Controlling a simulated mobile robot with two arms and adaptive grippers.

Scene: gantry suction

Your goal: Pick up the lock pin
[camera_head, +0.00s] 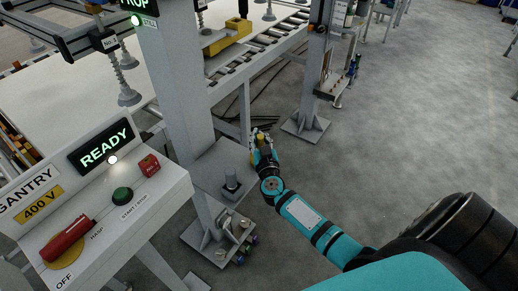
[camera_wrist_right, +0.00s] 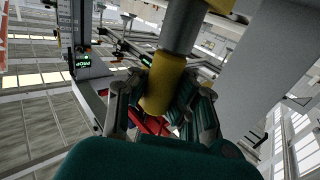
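A yellow cylinder with a thicker grey rod, apparently the lock pin (camera_wrist_right: 158,88), shows large in the right wrist view. It lies between the fingers of my right gripper (camera_wrist_right: 160,100), with one finger on each side. I cannot tell whether the fingers press on it. In the head view my right gripper (camera_head: 258,136) is beside the grey post's shelf, with a small yellow part (camera_head: 260,140) between its fingers. The pin's far end is not clear in either view. My left gripper is not in view.
A control panel (camera_head: 130,195) with a red handle (camera_head: 68,238) stands at left. A roller conveyor (camera_head: 255,50) lies behind. The floor at right is clear.

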